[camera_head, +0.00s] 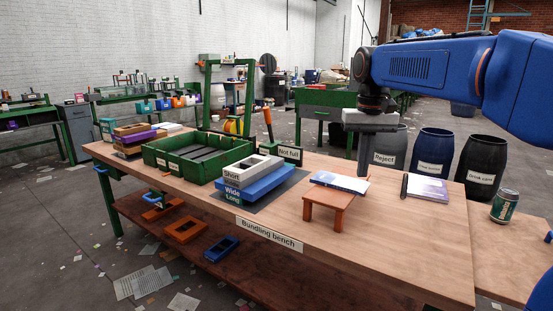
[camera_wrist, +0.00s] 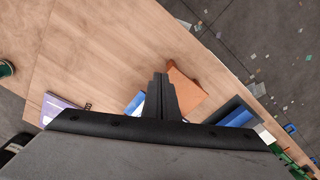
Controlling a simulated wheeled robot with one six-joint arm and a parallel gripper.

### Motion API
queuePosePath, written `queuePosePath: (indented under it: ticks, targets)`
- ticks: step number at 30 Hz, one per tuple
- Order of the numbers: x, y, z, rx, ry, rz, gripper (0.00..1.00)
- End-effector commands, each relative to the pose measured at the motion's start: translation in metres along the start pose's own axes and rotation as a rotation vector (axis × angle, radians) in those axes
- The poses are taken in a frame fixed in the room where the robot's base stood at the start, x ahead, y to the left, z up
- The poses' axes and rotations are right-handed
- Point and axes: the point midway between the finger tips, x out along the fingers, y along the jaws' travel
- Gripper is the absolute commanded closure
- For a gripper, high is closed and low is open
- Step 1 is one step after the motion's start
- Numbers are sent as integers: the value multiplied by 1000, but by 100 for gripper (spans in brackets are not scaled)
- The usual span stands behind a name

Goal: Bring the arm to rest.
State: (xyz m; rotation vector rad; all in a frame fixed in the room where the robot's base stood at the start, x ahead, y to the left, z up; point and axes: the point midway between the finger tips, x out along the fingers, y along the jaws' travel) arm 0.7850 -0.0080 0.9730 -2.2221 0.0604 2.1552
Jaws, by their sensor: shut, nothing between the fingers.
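My gripper (camera_head: 364,172) points down from my blue arm above the right part of the bench, behind a small orange-brown stool-like stand. Its fingers are together with nothing between them. In the wrist view the closed fingers (camera_wrist: 159,88) show in the middle, over the wooden top and beside the orange stand (camera_wrist: 184,92). The bundling bench (camera_head: 420,245) runs across the middle of the head view. I cannot tell the exact height of the fingertips above the bench.
The stand (camera_head: 331,204) and a blue-white book (camera_head: 341,182) are close to my gripper. A purple booklet (camera_head: 428,188) lies right. Stacked blocks (camera_head: 258,183) and a green crate (camera_head: 165,163) stand left. A can (camera_head: 504,205) stands at far right. Several barrels (camera_head: 481,160) stand behind.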

Motion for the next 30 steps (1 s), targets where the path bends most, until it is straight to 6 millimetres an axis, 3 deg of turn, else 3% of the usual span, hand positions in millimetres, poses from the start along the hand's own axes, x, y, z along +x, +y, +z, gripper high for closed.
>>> queuePosePath:
  ticks: [8, 14, 23, 30]
  targets:
    - [9, 13, 36, -6, 43, -7, 100]
    - [26, 28, 82, -14, 98, -13, 100]
    - [71, 51, 161, -30, 195, -18, 100]
    - [118, 65, 221, -44, 273, -17, 100]
